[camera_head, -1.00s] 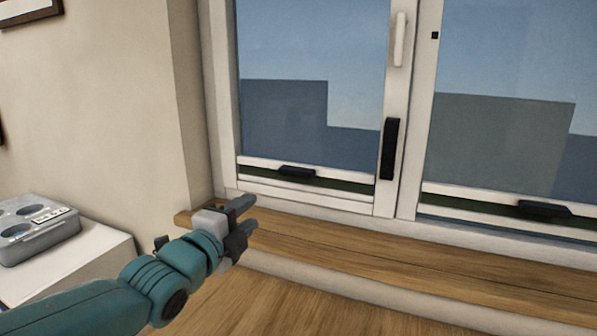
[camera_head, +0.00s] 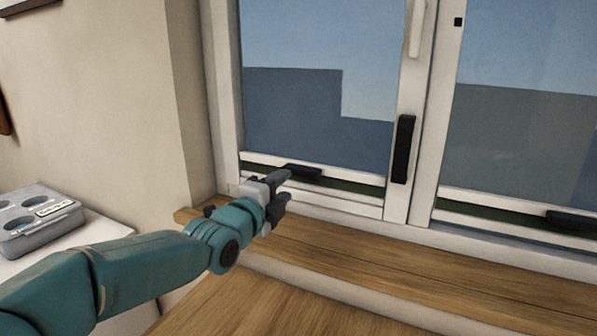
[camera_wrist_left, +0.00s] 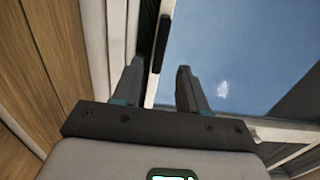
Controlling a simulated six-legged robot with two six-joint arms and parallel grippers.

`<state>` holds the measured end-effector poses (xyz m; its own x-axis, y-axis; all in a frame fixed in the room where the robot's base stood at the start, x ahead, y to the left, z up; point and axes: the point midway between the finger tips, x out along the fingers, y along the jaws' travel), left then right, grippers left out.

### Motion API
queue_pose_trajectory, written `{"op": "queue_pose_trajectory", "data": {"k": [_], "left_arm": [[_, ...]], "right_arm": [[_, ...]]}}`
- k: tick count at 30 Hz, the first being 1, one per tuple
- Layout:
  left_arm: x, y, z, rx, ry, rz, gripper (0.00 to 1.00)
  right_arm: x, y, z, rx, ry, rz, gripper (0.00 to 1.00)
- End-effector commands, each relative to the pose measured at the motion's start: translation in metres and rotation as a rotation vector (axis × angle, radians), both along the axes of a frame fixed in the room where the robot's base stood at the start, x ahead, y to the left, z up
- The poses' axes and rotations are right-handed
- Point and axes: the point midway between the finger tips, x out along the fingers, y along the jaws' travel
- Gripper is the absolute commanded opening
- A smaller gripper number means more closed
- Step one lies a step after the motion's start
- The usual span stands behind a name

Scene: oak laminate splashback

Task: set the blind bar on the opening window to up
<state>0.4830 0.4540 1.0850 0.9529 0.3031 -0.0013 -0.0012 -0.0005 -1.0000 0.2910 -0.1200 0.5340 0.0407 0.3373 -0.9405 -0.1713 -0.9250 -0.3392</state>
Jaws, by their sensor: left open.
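The blind bar (camera_head: 355,175) is a pale horizontal rail low across the left window pane, with a black grip (camera_head: 308,172) at its middle. The white window handle (camera_head: 416,28) is on the frame to the right of this pane. My left gripper (camera_head: 284,188) is open and empty, just in front of the bar, and a finger overlaps the grip's left end in the head view. In the left wrist view the black grip (camera_wrist_left: 162,42) lies beyond and between the two fingertips (camera_wrist_left: 160,72). I see no contact. My right gripper is out of view.
A wooden sill (camera_head: 400,238) runs below the window. A black upright piece (camera_head: 403,150) is on the frame between the panes. The right pane has a similar bar with a black grip (camera_head: 575,221). A grey box with round holes (camera_head: 38,222) stands on a white surface at left.

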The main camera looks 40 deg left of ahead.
Motion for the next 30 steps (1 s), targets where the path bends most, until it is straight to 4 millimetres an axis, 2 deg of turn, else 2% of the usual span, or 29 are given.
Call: {"op": "queue_pose_trajectory", "data": {"k": [3, 10, 15, 23, 24, 27, 30], "left_arm": [[0.029, 0.008, 0.001, -0.001, 0.002, -0.002, 0.43], [0.066, 0.021, 0.001, 0.000, 0.001, -0.001, 0.43], [0.077, 0.024, 0.000, 0.001, 0.000, -0.001, 0.43], [0.078, 0.025, 0.000, 0.001, -0.001, 0.000, 0.43], [0.078, 0.025, 0.000, 0.001, 0.000, 0.000, 0.30], [0.078, 0.025, 0.000, 0.001, 0.000, 0.000, 0.00], [0.078, 0.025, 0.000, 0.001, 0.000, 0.000, 0.00]], "right_arm": [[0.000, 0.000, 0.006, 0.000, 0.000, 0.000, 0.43], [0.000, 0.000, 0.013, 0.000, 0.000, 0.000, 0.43], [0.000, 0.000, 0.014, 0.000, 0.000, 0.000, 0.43], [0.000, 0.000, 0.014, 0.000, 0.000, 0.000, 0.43], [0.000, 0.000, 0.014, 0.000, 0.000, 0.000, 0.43], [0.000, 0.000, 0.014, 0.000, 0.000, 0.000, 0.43], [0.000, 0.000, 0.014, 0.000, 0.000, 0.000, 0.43]]}}
